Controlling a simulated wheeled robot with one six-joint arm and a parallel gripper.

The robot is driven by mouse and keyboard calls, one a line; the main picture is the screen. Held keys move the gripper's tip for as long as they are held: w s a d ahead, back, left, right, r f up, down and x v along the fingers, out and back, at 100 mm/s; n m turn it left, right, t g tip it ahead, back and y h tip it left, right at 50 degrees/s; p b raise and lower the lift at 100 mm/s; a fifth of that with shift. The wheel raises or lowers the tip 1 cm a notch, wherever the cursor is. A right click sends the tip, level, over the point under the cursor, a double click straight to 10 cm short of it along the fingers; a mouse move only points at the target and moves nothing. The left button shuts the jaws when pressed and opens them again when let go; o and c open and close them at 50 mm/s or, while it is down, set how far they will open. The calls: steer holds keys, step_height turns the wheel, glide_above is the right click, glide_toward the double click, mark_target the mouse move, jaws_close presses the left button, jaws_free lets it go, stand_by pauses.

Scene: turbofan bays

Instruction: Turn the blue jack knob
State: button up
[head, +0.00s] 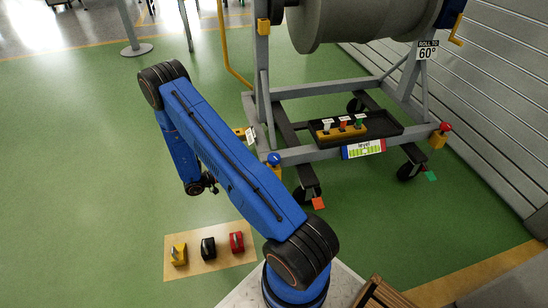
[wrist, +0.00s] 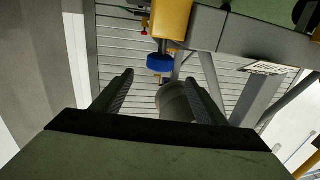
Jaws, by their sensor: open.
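The blue jack knob (head: 274,159) sits on top of a yellow jack at the near left corner of the grey engine stand. In the wrist view the blue knob (wrist: 160,63) shows below the yellow jack body (wrist: 172,18), between the lines of my two fingers and beyond their tips. My gripper (wrist: 158,77) is open, with nothing between its fingers. In the head view my gripper (head: 208,186) hangs at the end of the blue arm, left of the knob and apart from it. How far the fingertips are from the knob is hard to tell.
The stand (head: 330,150) carries a large engine cylinder (head: 350,22), a level sign (head: 363,149) and a black tray (head: 390,130). A red knob (head: 446,127) tops the right jack. Yellow, black and red chocks lie on a tan mat (head: 220,262). Green floor at left is clear.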

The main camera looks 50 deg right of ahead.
mark_target(274, 159)
steer(key=x, duration=1.6)
steer(key=shift+s+d, duration=0.1)
steer(key=shift+d, duration=0.15)
steer(key=c, duration=1)
steer(key=shift+s, duration=0.1)
steer(key=shift+c, duration=0.2)
